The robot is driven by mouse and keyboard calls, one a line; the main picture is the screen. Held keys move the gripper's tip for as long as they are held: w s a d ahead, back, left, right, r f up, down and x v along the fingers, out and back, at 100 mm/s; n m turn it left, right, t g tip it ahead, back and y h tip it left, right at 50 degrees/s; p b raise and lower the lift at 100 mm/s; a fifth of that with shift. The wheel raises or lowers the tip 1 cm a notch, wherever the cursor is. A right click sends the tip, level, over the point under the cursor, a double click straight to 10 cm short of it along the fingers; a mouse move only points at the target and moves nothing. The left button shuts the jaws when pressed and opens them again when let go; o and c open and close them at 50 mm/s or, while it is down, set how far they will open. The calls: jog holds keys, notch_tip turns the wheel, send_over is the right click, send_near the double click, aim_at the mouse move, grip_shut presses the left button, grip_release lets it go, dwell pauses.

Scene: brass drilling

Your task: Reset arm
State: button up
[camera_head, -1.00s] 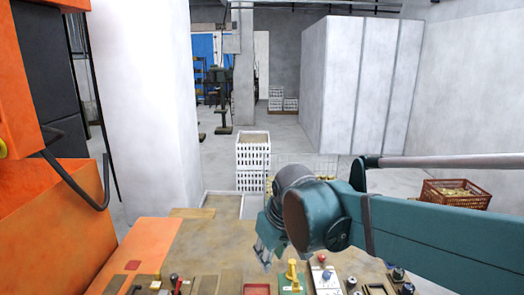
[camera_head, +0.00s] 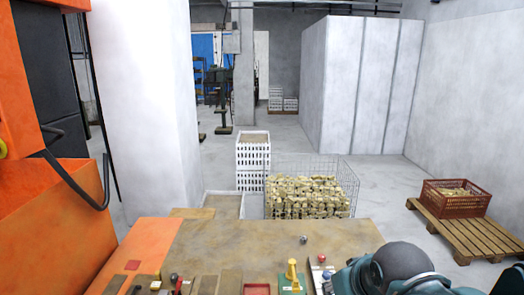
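My arm (camera_head: 402,268) shows at the bottom right as a teal link with a dark rounded joint, low over the right end of the workbench (camera_head: 270,240). My gripper is not visible now; it is outside the picture or hidden behind the arm. A small metallic round part (camera_head: 304,239) lies on the bench top. A yellow lever on a green base (camera_head: 291,275) stands at the bench's front edge. A red button on a pale block (camera_head: 321,259) is to its right, close to my arm.
A wire basket of brass pieces (camera_head: 310,190) stands behind the bench. A red crate (camera_head: 457,198) rests on a wooden pallet (camera_head: 465,232) at the right. White stacked crates (camera_head: 253,158) stand behind. An orange machine (camera_head: 60,230) borders the left. The bench middle is mostly clear.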

jog(key=shift+m+t, duration=0.4)
jog(key=shift+m, duration=0.4)
jog(key=shift+s+d+f, duration=0.5)
jog(key=shift+s+d, duration=0.35)
jog(key=shift+s, duration=0.05)
jog(key=shift+s+d+f, duration=0.5)
jog(key=shift+s+d, duration=0.35)
jog(key=shift+s, duration=0.05)
jog(key=shift+c, duration=0.2)
